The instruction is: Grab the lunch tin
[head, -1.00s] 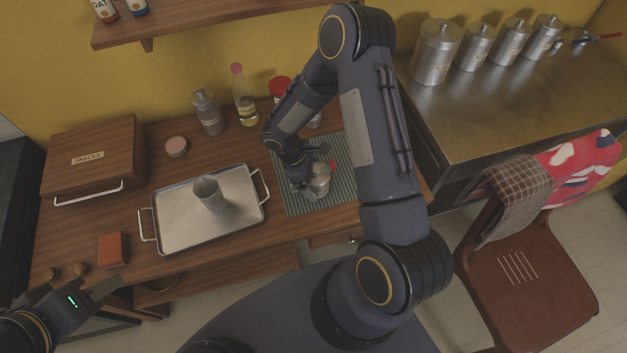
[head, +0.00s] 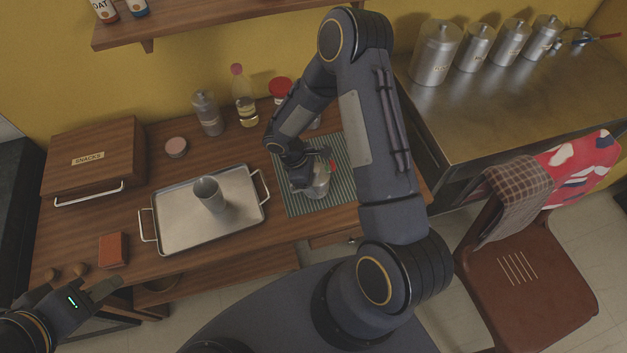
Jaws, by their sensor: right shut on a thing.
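A rounded silvery tin with a small red part, which looks like the lunch tin (head: 319,187), is at the ribbed green-grey mat (head: 345,200) on the wooden counter. My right gripper (head: 307,180) reaches down from above and is shut on this tin. The wrist and fingers hide part of the tin, and I cannot tell whether its base touches the mat. My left gripper (head: 108,288) is at the lower left, in front of the counter's edge and away from the tin. I cannot make out its finger gap.
A metal tray (head: 175,230) with a steel cup (head: 209,194) stands left of the mat. Bottles (head: 245,97) and a red-lidded jar (head: 281,86) stand behind. A snacks box (head: 95,155) and an orange-brown box (head: 113,250) are left. A chair (head: 530,270) stands right.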

